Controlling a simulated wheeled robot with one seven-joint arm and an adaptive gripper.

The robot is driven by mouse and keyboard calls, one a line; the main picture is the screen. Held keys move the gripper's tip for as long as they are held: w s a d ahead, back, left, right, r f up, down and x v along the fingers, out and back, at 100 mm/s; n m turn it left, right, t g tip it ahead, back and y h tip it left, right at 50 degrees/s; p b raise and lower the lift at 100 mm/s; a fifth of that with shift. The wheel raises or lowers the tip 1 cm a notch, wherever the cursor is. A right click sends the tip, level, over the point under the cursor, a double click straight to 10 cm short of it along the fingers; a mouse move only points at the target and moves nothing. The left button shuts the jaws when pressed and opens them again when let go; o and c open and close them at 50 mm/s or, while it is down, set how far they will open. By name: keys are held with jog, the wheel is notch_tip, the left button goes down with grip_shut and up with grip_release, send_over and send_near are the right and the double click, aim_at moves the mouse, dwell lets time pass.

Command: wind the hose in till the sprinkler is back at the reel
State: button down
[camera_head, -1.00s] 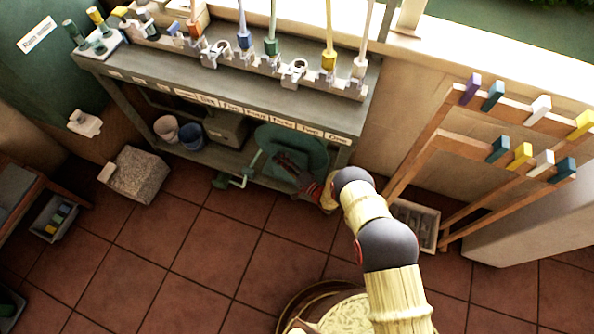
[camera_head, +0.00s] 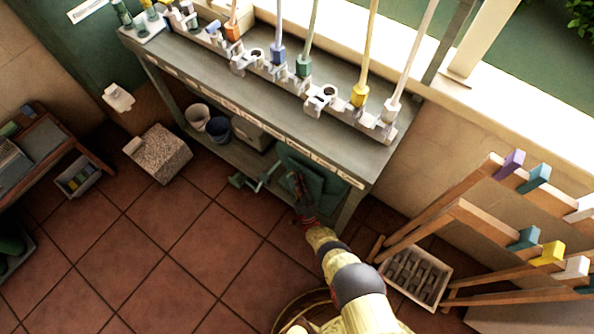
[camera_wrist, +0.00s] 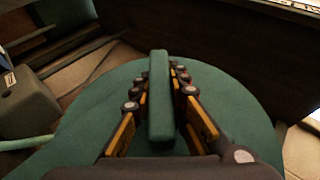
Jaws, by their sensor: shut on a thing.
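The reel is a dark green disc (camera_head: 322,183) low under the bench's right end; it fills much of the wrist view (camera_wrist: 85,120). A green handle bar (camera_wrist: 160,110) stands out from its face. My gripper (camera_head: 297,182) is at the reel, and in the wrist view its fingers (camera_wrist: 160,76) are shut on the handle bar from both sides. A small green piece that looks like the sprinkler (camera_head: 238,181) is on the floor just left of the reel. A pale green tube (camera_head: 268,175) lies between them. My gripper hides part of the reel.
The grey bench (camera_head: 250,95) stands above the reel, its leg close on the right. Buckets (camera_head: 217,130) stand on the lower shelf. A stone block (camera_head: 160,155) is left, a crate (camera_head: 415,275) and wooden rack (camera_head: 480,225) right. The tiled floor in front is mostly clear.

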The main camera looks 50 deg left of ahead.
jog(key=shift+w+d+r+m+t, duration=0.15)
jog(key=shift+m+t, duration=0.55)
jog(key=shift+t, duration=0.1)
jog(key=c, duration=1.7)
grip_release()
